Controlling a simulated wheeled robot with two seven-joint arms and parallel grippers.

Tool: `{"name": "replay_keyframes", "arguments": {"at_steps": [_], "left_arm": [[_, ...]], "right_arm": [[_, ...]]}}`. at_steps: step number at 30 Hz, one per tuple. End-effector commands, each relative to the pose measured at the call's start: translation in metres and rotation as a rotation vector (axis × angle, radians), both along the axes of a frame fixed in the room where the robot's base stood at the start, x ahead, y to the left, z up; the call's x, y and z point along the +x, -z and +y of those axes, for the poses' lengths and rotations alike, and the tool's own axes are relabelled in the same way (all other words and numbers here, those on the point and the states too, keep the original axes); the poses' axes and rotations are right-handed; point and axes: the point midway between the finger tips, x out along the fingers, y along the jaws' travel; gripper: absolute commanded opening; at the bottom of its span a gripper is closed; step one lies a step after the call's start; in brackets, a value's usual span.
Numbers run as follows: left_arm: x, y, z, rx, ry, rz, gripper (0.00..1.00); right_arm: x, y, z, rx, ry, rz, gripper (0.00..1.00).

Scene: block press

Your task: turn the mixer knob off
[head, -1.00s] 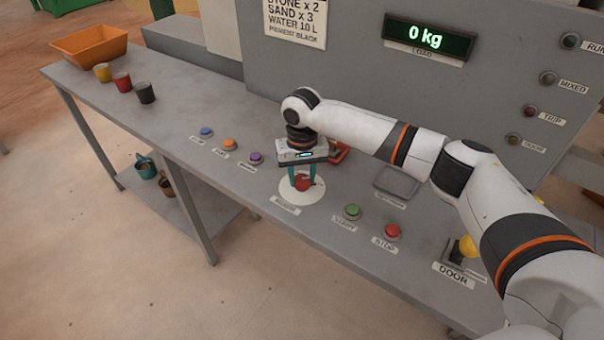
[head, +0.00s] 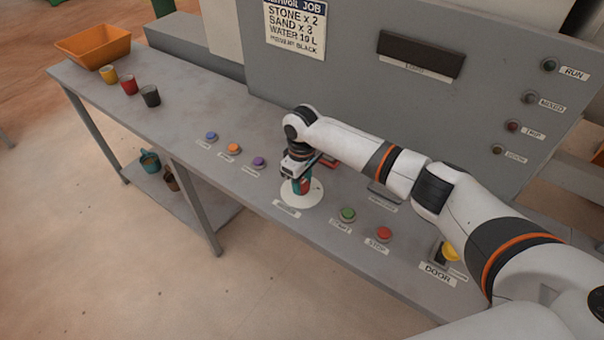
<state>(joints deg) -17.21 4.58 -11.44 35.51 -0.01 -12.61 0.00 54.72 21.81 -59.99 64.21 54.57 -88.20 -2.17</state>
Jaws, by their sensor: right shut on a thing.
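The mixer knob is a red knob (head: 307,183) on a round white plate (head: 290,204) on the grey console, above a small label. The gripper body is turned at an angle over the plate. The load display (head: 420,55) on the upright panel is dark. My left gripper is not in view.
Blue, orange and purple buttons (head: 258,162) lie left of the knob. A green button (head: 347,214), a red button (head: 383,233) and a yellow door control (head: 450,251) lie right. Cups (head: 150,95) and an orange tray (head: 93,47) stand at the far left.

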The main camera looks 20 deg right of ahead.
Motion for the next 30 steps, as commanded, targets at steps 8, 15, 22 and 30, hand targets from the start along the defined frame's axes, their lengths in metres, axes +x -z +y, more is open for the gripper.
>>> {"name": "replay_keyframes", "arguments": {"at_steps": [8,15,22,30], "left_arm": [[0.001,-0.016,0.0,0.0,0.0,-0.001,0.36],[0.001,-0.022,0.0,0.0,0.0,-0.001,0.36],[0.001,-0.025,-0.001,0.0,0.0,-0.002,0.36],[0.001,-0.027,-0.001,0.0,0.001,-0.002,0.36]], "right_arm": [[0.0,-0.002,0.001,0.002,-0.261,-0.001,0.15],[0.0,-0.001,0.0,0.002,-0.481,-0.001,0.15],[0.0,-0.001,0.001,0.003,-0.656,-0.002,0.15],[0.001,-0.001,0.001,0.003,-0.781,-0.003,0.15]]}}
